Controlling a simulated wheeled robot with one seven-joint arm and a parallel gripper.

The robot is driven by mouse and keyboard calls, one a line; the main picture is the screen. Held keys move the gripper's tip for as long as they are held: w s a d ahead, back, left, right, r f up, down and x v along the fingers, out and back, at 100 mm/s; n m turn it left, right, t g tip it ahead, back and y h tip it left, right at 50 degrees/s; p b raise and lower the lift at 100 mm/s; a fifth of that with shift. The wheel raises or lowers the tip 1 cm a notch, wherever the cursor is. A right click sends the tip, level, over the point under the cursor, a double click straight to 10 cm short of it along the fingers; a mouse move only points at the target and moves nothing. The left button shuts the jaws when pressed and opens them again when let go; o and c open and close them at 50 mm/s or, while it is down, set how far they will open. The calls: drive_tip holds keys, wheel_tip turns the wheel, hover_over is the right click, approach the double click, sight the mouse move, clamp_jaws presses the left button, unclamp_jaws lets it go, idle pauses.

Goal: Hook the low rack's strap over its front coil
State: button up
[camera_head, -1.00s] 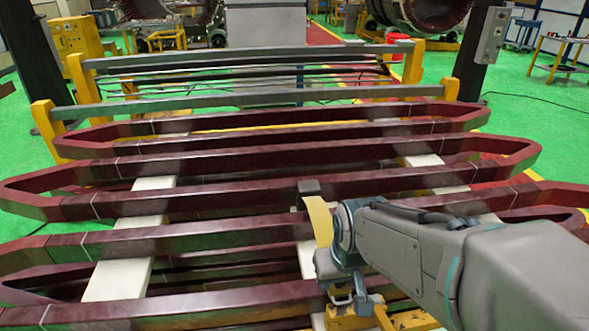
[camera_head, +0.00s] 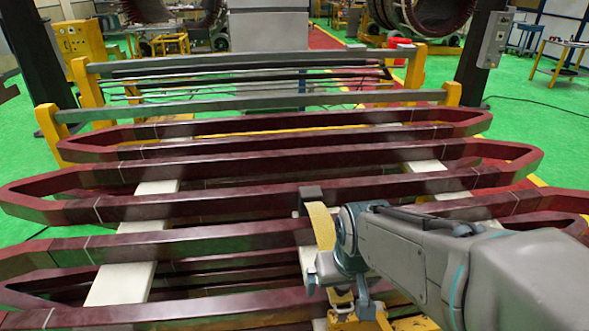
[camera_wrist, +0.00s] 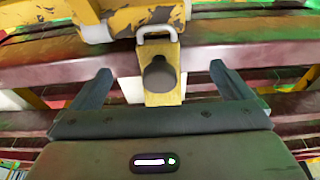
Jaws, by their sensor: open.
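The strap (camera_head: 320,226) is a curved yellow band with a dark block at its upper end, in the middle of the head view. In the wrist view a dark round knob (camera_wrist: 159,74) stands in front of a yellow strip (camera_wrist: 165,99), below a metal loop (camera_wrist: 157,32). The yellow rack (camera_head: 407,324) shows at the bottom of the head view; its worn yellow part (camera_wrist: 117,22) is at the top of the wrist view. A maroon coil (camera_head: 200,317) crosses the front. My gripper (camera_wrist: 160,71) is open, its fingers on either side of the knob, with visible gaps.
Several long maroon coils (camera_head: 230,205) lie in rows across pale supports (camera_head: 122,283). Behind them a yellow-posted rack with grey bars (camera_head: 230,110) holds thin dark bars. The green floor (camera_head: 540,130) is open at the right.

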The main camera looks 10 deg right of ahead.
drive_tip(key=shift+w+p+v, duration=0.25)
drive_tip(key=shift+p+v, duration=0.5)
drive_tip(key=shift+v, duration=0.25)
drive_tip(key=shift+w+p+v, duration=0.25)
drive_tip(key=shift+p+v, duration=0.5)
drive_tip(key=shift+v, duration=0.25)
drive_tip(key=shift+w+p+v, duration=0.25)
drive_tip(key=shift+p+v, duration=0.5)
drive_tip(key=shift+v, duration=0.25)
drive_tip(key=shift+r, duration=0.15)
